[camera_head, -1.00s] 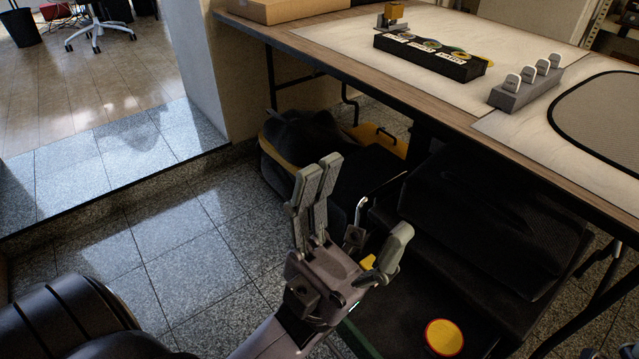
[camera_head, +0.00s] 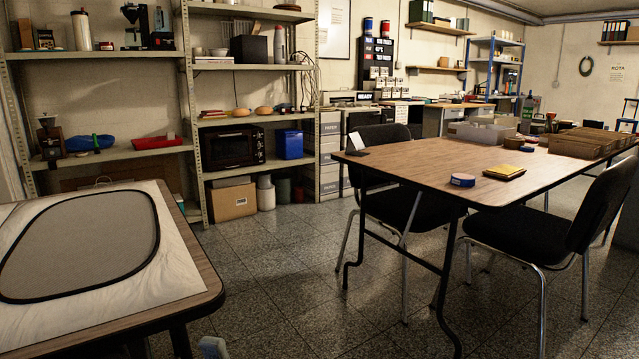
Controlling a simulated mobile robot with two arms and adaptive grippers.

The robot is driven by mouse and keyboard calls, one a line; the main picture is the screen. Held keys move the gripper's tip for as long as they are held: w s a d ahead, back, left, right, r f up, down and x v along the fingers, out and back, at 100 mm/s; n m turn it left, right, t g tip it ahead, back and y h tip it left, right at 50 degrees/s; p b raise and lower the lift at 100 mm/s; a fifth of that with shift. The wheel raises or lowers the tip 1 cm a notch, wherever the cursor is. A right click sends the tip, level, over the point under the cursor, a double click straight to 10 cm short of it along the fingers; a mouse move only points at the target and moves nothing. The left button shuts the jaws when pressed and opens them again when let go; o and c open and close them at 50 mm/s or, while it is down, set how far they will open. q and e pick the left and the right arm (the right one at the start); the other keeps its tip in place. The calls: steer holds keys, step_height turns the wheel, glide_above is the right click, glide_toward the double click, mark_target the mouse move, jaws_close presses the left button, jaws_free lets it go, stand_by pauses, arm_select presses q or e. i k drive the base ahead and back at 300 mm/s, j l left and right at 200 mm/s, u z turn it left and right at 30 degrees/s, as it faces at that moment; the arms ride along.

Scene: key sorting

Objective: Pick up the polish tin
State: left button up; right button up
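A small round blue tin (camera_head: 462,180), which looks like the polish tin, lies flat near the front edge of the brown wooden table (camera_head: 420,165) on the right. Its label is too small to read. A yellow flat item (camera_head: 504,172) lies to its right, apart from it. Neither gripper can be made out in the head view. A small grey rounded piece shows at the bottom edge, possibly part of my arm, but I cannot tell which. Nothing is near the tin except the yellow item.
Black chairs (camera_head: 371,139) (camera_head: 545,232) stand beside the brown table. A nearer table with a grey mat (camera_head: 85,240) fills the lower left. Open tiled floor (camera_head: 290,285) lies between the tables. Shelves (camera_head: 256,117) line the back wall; trays (camera_head: 584,142) sit farther right on the brown table.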

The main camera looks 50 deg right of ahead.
mark_target(465, 181)
steer(key=z, duration=2.45)
